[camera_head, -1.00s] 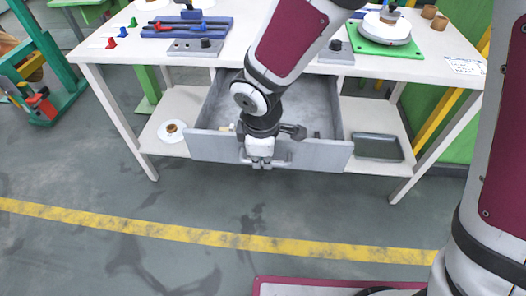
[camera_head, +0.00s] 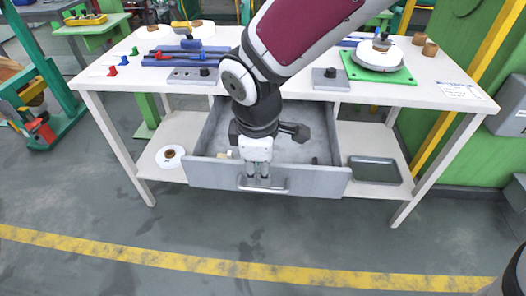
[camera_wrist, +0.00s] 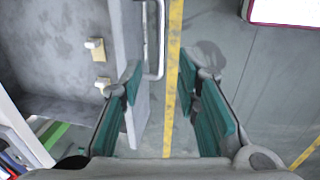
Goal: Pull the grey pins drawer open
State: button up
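The grey pins drawer (camera_head: 215,173) stands pulled out from under the white workbench, its inside visible from above. Its bar handle (camera_head: 262,190) is on the front panel and also shows in the wrist view (camera_wrist: 161,40). My gripper (camera_head: 258,180) points down at the drawer front, just over the handle. In the wrist view my gripper (camera_wrist: 160,75) has its two green-padded fingers spread apart, with the end of the handle showing between them. I cannot tell whether a finger touches it. Small white pieces with tan bases (camera_wrist: 97,48) are in the drawer.
The workbench (camera_head: 440,92) carries blue fixtures, a green plate with a white disc (camera_head: 380,55) and small parts. On the lower shelf are a white spool (camera_head: 170,157) at left and a grey tray (camera_head: 375,170) at right. The floor before the drawer is clear.

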jog(key=r, duration=0.3)
jog(key=shift+s+r, duration=0.25)
jog(key=shift+s, duration=0.1)
jog(key=s+d+r+m+h, duration=0.1)
jog(key=d+r+m, duration=0.2)
jog(key=d, duration=0.2)
jog(key=s+d+r+m, duration=0.2)
jog(key=d+m, duration=0.1)
jog(key=d, duration=0.2)
jog(key=s+d+r+m+y, duration=0.1)
jog(key=s+d+r+m, duration=0.1)
jog(key=s+d+m, duration=0.5)
jog(key=s+d+r+m, duration=0.2)
jog(key=s+d+m, duration=0.3)
jog(key=s, duration=0.5)
notch_tip(320, 180, up, 14)
jog(key=t+p, duration=0.2)
jog(key=p, duration=1.1)
jog(key=shift+w+d, duration=0.3)
jog(key=shift+w, duration=0.15)
